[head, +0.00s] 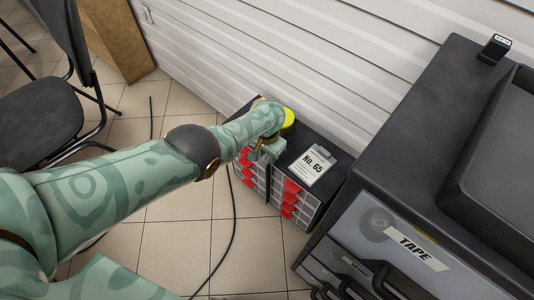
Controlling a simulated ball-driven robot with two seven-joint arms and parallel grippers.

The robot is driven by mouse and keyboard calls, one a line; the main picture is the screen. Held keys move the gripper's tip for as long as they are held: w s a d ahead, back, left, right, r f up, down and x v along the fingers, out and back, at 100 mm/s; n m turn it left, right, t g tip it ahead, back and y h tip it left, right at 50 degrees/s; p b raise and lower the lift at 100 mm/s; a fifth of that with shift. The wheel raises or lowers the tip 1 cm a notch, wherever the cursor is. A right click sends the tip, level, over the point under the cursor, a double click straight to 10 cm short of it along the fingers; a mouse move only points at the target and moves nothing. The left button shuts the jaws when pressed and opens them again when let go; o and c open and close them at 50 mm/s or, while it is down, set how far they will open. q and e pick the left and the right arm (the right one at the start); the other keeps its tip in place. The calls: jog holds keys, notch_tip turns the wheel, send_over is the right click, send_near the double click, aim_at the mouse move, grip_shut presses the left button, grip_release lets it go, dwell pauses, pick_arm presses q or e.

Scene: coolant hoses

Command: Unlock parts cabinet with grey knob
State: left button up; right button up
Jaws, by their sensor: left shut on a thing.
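The parts cabinet (333,184) is a small dark-topped unit on the tiled floor against the white wall. Its front has clear drawers with red parts (290,200) in two banks. My left arm reaches across from the left, and my left gripper (265,153) is at the cabinet's upper front edge, between the banks. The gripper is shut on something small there. It is most likely the grey knob, which my gripper and hand hide. My right gripper is not in view.
A card reading "No. 65" (311,166) and a yellow round thing (288,120) are on the cabinet top. A dark tool chest (410,200) labelled "TAPE" stands close on the right. A black chair (45,105) is at left. A dark cable (232,235) crosses the open floor.

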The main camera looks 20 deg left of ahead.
pick_arm(q)
jog(key=shift+w+m, duration=0.1)
jog(key=shift+m, duration=1.4)
jog(key=o, duration=1)
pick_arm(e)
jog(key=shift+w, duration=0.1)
pick_arm(q)
jog(key=shift+r, duration=0.15)
notch_tip(320, 180, up, 3)
jog(key=shift+r+p, duration=0.1)
jog(key=shift+p, duration=0.95)
notch_tip(320, 180, up, 13)
jog(key=p, duration=0.7)
jog(key=shift+p, duration=0.3)
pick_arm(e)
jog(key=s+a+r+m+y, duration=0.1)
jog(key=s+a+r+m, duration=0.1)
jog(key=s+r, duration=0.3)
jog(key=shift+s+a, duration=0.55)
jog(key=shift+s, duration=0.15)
